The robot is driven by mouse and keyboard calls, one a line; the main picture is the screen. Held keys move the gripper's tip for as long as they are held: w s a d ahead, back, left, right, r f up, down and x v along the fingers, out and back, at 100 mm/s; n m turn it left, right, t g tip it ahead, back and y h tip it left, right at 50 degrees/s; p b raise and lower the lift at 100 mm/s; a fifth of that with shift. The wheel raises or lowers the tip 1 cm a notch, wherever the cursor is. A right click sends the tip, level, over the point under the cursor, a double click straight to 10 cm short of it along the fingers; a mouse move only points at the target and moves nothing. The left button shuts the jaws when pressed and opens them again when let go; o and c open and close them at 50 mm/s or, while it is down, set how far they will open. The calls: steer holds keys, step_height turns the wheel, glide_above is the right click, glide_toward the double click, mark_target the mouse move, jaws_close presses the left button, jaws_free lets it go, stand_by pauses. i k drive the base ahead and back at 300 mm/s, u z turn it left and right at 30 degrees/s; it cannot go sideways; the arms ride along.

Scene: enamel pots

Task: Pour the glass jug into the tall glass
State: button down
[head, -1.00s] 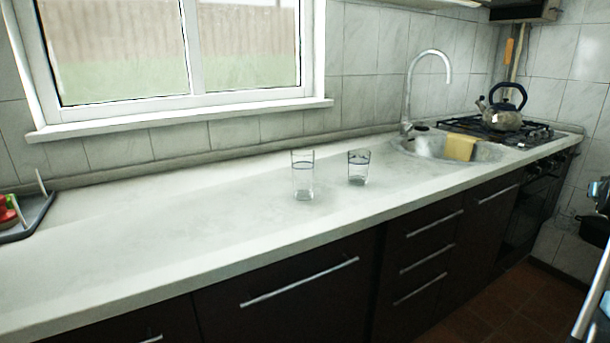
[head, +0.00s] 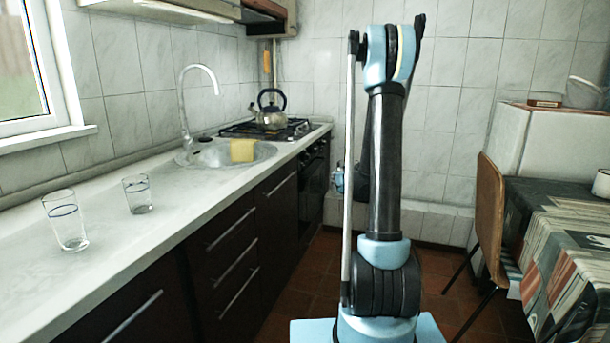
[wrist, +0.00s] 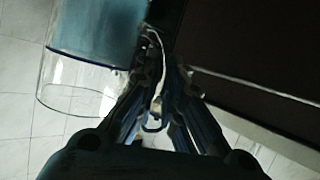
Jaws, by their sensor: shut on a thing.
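The tall glass (head: 66,222), clear with a blue band near its rim, stands upright on the counter at the left of the head view. A shorter glass (head: 138,194) stands behind it to the right. In the wrist view my gripper (wrist: 158,75) is shut on the handle of the glass jug (wrist: 78,92), which is clear at one end and blue in its upper part of the picture. The jug is cut off by the frame's top edge. In the head view my arm stands upright, and neither gripper nor jug can be made out clearly.
The counter (head: 60,292) runs along the left, with a sink (head: 215,153), a tap (head: 186,100), a yellow cloth (head: 242,150) and a kettle (head: 270,115) on the stove. A chair (head: 488,215) and a cloth-covered table (head: 565,210) stand at the right.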

mark_target(62, 207)
steer(key=u, duration=0.35)
steer(key=k, duration=1)
steer(key=u, duration=0.2)
